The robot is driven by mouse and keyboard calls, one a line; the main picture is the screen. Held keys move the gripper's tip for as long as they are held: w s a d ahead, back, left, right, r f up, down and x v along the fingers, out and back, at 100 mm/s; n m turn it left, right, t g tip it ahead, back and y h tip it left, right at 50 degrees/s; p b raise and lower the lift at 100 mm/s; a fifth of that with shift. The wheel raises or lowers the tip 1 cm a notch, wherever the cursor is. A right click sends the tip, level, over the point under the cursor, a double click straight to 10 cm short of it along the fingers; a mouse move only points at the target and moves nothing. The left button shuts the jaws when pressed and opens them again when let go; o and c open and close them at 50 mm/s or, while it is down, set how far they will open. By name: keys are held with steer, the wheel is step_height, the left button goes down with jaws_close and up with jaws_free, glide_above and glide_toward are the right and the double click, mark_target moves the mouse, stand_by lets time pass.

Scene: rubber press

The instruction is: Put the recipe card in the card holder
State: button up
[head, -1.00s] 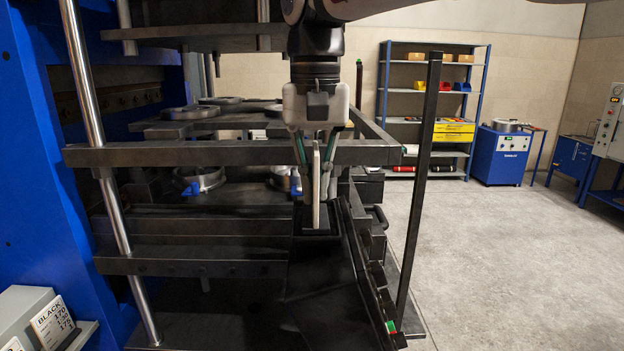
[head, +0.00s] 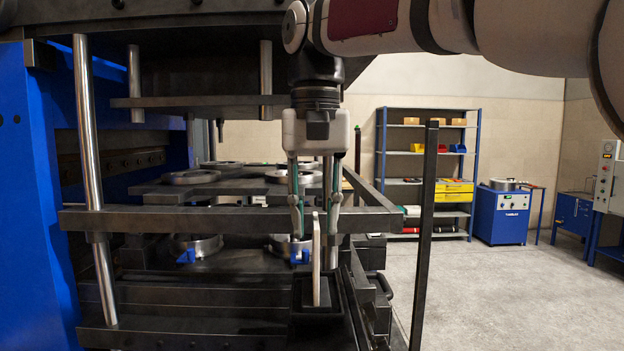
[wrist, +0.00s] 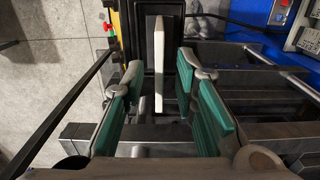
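A thin pale plate that looks like the recipe card (head: 316,262) stands upright, nearly edge-on, in a small black open-topped box (head: 318,316), apparently the card holder. Its face is hidden. In the wrist view the card (wrist: 159,62) shows as a light strip within the dark box. My gripper (head: 315,232) points down at the card's upper end. Its green-padded fingers are spread, one on each side in the picture, with gaps between them and the card. The wrist view also shows my gripper (wrist: 160,75) open, pads apart and nothing clamped between them.
A dark upright post (head: 424,230) stands to the right, and steel columns (head: 92,150) to the left. Floor (head: 480,290) at right is clear.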

steer(key=shift+r, duration=3.2)
steer(key=s+d+f+t, duration=0.2)
steer(key=s+d+f, duration=0.6)
steer(key=f, duration=0.3)
steer(key=s+d+f+t, duration=0.3)
steer(key=s+d+f, duration=0.5)
steer(key=f, duration=0.4)
steer(key=shift+s+t, duration=0.3)
steer(key=shift+s, duration=0.25)
steer(key=shift+d, duration=0.1)
